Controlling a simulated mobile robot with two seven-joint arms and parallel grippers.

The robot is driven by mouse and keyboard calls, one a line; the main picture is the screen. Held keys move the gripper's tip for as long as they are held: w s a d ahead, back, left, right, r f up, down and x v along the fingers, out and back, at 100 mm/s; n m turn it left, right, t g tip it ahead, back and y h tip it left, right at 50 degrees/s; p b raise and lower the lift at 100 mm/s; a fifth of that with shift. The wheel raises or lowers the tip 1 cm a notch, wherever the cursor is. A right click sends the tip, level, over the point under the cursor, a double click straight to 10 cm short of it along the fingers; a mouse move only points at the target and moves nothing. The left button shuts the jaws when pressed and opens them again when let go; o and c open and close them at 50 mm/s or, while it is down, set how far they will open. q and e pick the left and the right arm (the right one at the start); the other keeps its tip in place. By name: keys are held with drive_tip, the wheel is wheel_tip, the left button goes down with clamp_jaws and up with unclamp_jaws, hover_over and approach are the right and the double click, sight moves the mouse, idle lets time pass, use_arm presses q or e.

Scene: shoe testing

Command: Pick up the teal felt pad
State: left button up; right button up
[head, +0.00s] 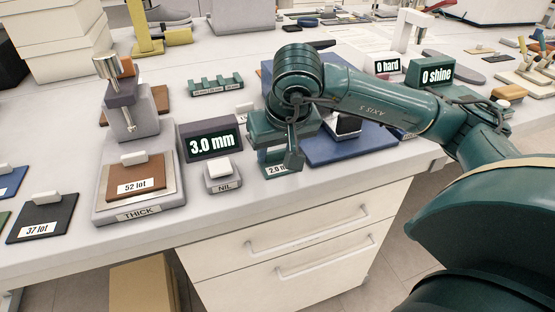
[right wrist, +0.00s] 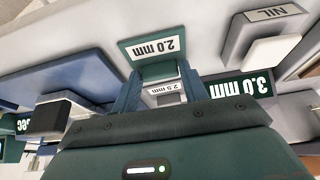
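A sliver of a green pad (head: 4,217) shows at the left edge of the head view, mostly cut off; I cannot tell whether it is the teal felt pad. My right gripper (head: 290,157) points down at the counter's front edge, over a teal piece labelled 2.0 mm (head: 272,169). In the right wrist view that 2.0 mm piece (right wrist: 160,47) lies beyond the fingers. My left gripper is out of view.
A thickness gauge (head: 130,205) with a brown pad (head: 142,188) stands left of a 3.0 mm display (head: 211,142) and a NIL button (head: 222,172). A dark pad (head: 42,219) and a blue pad (head: 10,182) lie farther left. A blue mat (head: 335,152) lies by my right arm.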

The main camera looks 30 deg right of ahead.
drive_tip(key=c, duration=0.5)
